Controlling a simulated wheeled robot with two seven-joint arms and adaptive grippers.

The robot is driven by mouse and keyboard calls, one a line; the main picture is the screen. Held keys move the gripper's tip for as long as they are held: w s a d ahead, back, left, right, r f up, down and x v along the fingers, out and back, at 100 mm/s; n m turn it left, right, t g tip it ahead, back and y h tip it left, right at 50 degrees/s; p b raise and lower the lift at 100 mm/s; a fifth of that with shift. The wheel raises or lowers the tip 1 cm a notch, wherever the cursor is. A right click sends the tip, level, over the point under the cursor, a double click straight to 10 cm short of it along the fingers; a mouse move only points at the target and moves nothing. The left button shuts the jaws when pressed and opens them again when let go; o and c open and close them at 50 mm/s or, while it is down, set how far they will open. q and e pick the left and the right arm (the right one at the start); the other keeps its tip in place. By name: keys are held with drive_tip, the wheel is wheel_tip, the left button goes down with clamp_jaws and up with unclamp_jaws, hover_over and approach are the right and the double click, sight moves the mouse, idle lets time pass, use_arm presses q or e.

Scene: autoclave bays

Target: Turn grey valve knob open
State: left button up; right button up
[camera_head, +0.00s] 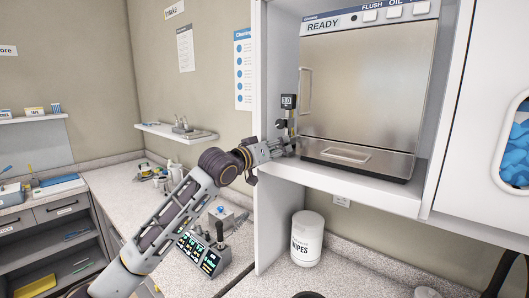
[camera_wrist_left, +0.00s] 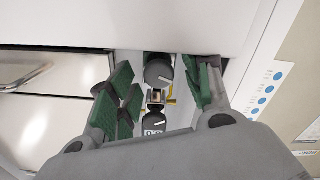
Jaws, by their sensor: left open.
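The grey valve knob (camera_wrist_left: 158,72) shows in the left wrist view as a round dark grey cap with a white line on its face. My left gripper (camera_wrist_left: 162,90) is open, with green-padded fingers on both sides of the knob; I cannot tell whether they touch it. A dark gauge with a small display (camera_wrist_left: 153,128) is on the same fitting, with brass-coloured metal between them. In the head view the gauge (camera_head: 288,101) stands upright at the bay's left side. My left gripper (camera_head: 284,149) is just below it and hides much of the valve. My right gripper is not in view.
The autoclave (camera_head: 360,85) stands right of the valve, with handles on its front. The bay's white side panel (camera_head: 259,80) is close to my left gripper. Below the bay, a wipes tub (camera_head: 307,238) and a control box (camera_head: 200,252) stand on the counter.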

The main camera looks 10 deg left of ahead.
use_arm(q)
drive_tip(key=v, duration=1.2)
idle(0.3)
